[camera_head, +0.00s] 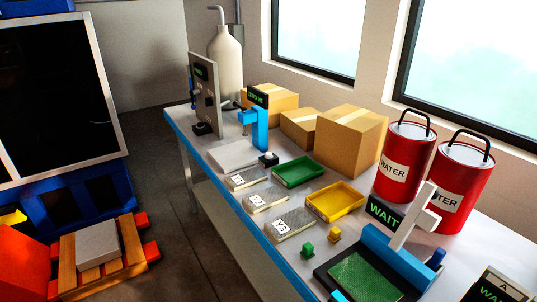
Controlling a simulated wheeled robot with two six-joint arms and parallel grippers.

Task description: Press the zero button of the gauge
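A blue gauge-like stand (260,128) stands toward the far end of the long table, with a small dark display (258,97) on top. The display carries green text that is too small to read surely. A small dark block (268,159) sits in front of the stand; it may carry the button, but I cannot tell. Neither of my grippers shows in the head view, and nothing is seen touching the stand or the block.
Grey plates labelled with tags (267,199), a green tray (298,171) and a yellow tray (335,201) lie nearby. A grey upright panel (205,95), cardboard boxes (351,140) and red water cans (404,162) stand around. A blue fixture (399,257) with a WAIT display is nearer.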

